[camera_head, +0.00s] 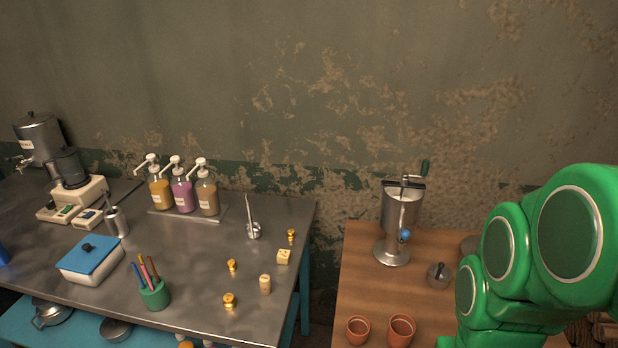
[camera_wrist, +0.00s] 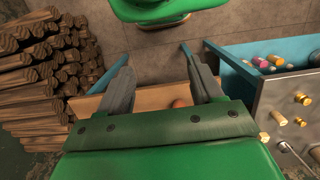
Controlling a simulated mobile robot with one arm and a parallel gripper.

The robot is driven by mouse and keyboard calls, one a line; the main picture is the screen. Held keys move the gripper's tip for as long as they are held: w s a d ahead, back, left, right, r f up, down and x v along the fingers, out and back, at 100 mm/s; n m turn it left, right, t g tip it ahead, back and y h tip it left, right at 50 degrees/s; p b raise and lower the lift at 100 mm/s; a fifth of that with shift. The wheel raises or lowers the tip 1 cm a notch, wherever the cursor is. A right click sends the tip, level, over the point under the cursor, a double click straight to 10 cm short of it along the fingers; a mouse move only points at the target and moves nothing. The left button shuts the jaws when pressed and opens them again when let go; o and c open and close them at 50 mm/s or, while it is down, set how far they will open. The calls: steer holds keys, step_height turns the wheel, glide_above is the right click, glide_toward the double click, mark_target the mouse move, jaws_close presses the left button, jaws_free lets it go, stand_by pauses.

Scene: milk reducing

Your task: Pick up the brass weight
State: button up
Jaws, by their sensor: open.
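Several small brass weights stand on the right part of the metal table: one at the back right (camera_head: 291,236), one in the middle (camera_head: 232,265) and one near the front (camera_head: 229,301). In the wrist view small brass pieces show at the right, one of them a brass weight (camera_wrist: 302,98). Which weight the task means I cannot tell. My gripper (camera_wrist: 158,65) is open with nothing between its grey fingers, well apart from the weights. In the head view only my green arm shows, at the right.
The metal table (camera_head: 190,290) also holds a pale block (camera_head: 283,257), a tan cylinder (camera_head: 265,284), a pen cup (camera_head: 154,295) and pump bottles (camera_head: 182,192). A gap separates it from the wooden table (camera_head: 360,290) with a cranked metal machine (camera_head: 400,222). Stacked logs (camera_wrist: 50,70) stand left.

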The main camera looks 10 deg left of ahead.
steer(key=w+a, duration=0.6)
steer(key=w, duration=0.5)
steer(key=m+t, duration=0.2)
glide_above(228, 297)
steer(key=d, duration=0.1)
step_height(228, 297, down, 13)
steer(key=shift+w, duration=0.1)
steer(key=shift+a+f, duration=0.25)
steer(key=shift+f, duration=0.1)
step_height(228, 297, down, 2)
steer(key=shift+f, duration=0.1)
steer(key=shift+a+f, duration=0.2)
steer(key=shift+f, duration=2.4)
